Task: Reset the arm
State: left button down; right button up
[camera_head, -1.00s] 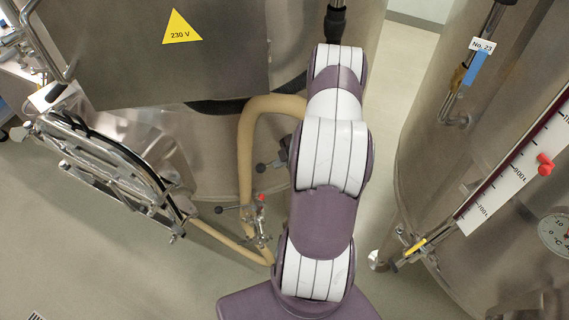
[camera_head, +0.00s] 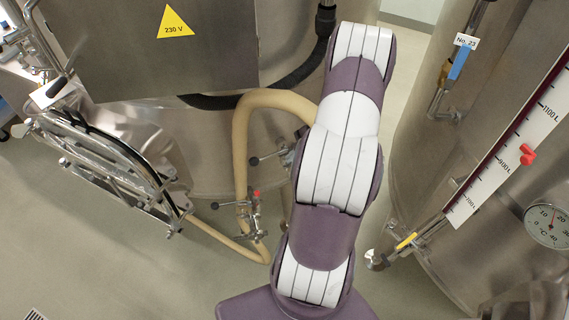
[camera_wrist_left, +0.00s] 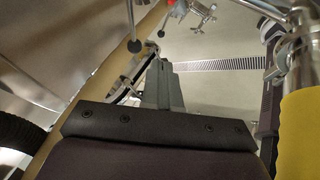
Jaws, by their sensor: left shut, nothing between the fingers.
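My left gripper (camera_wrist_left: 163,88) shows in the left wrist view with its dark grey fingers together and nothing between them. It hangs over the pale floor, clear of the things around it. In the head view one of my white and purple arms stretches up the middle of the picture, in front of a large steel vat (camera_head: 215,150). I cannot make out a gripper at its end there. My right gripper is not seen.
A beige hose (camera_head: 241,150) with a valve (camera_head: 254,215) runs down left of my arm. A second steel vat (camera_head: 440,165) with a scale and dial (camera_head: 549,226) stands close on the right. A steel frame (camera_head: 110,160) stands at left. Open floor lies at lower left.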

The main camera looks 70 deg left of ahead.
pick_arm(q)
jog(key=w+d+r+m+t+y+b, duration=0.25)
jog(key=w+m+t+b, duration=0.2)
jog(key=w+m, duration=0.55)
jog(key=w+d+m+t+h+b, duration=0.35)
jog(key=w+d+m+t, duration=0.4)
jog(key=w+d, duration=0.6)
jog(key=s+d+f+m+g+h+b, duration=0.1)
jog(key=s+d+m+g+h, duration=0.1)
jog(key=d+m, duration=0.5)
jog(key=s+d+f+m+g+h+b, duration=0.1)
jog(key=s+d+m+h+b, duration=0.1)
jog(key=d+m, duration=0.5)
jog(key=s+d+m+g, duration=0.2)
jog(key=s+d+m, duration=0.2)
jog(key=s, duration=0.4)
jog(key=shift+d+m+g+b, duration=0.3)
jog(key=shift+d+m+b, duration=0.1)
jog(key=shift+m, duration=0.35)
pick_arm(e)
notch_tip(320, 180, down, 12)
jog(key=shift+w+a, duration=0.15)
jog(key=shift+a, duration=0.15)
